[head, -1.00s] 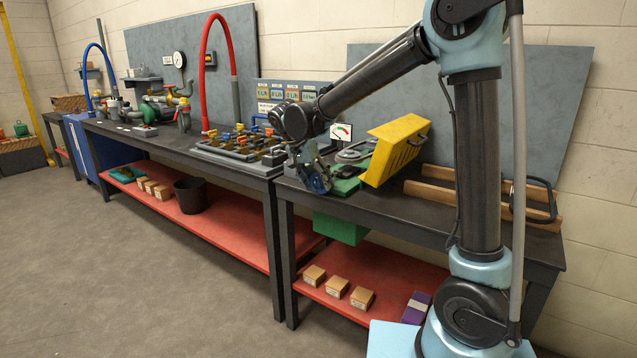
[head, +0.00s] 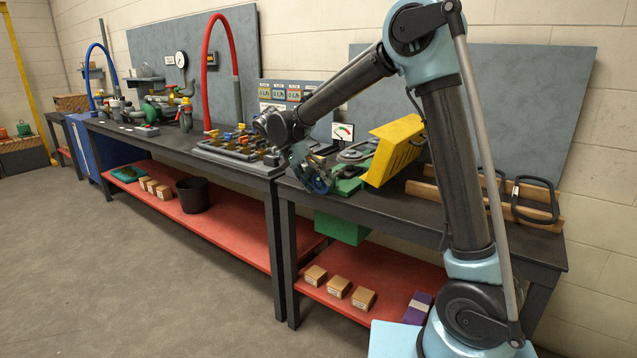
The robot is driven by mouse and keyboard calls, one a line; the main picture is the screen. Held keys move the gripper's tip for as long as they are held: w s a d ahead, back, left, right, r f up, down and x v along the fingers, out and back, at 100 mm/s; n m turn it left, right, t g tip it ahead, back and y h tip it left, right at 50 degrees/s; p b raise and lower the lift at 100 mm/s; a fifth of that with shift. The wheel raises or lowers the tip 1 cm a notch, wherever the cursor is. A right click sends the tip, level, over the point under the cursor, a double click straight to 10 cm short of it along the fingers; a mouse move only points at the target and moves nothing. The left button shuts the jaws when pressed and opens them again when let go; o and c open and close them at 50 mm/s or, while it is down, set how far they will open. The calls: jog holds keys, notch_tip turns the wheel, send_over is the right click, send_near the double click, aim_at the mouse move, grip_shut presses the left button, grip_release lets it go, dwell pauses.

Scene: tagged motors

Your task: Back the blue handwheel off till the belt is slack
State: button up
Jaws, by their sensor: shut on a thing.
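The blue handwheel (head: 322,186) is at the front left of the green motor base (head: 348,187) on the near bench. It is small here and partly hidden by the fingers. My gripper (head: 314,176) reaches it from the upper left and is shut on it. The raised yellow guard (head: 398,150) stands right of the motor, beside grey pulley parts (head: 357,152). The belt cannot be made out clearly at this size. A white dial (head: 343,132) with a red and green scale stands behind the motor.
Black belts (head: 535,203) hang on a wooden rack (head: 440,196) at the bench's right. A manifold (head: 238,147) with coloured valves and a red hose (head: 207,80) stand to the left. A green box (head: 342,228) hangs under the bench top. The floor in front is clear.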

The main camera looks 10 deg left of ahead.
jog(key=shift+w+a, duration=0.1)
jog(key=o, duration=1.1)
jog(key=shift+c, duration=0.2)
jog(key=v, duration=1.2)
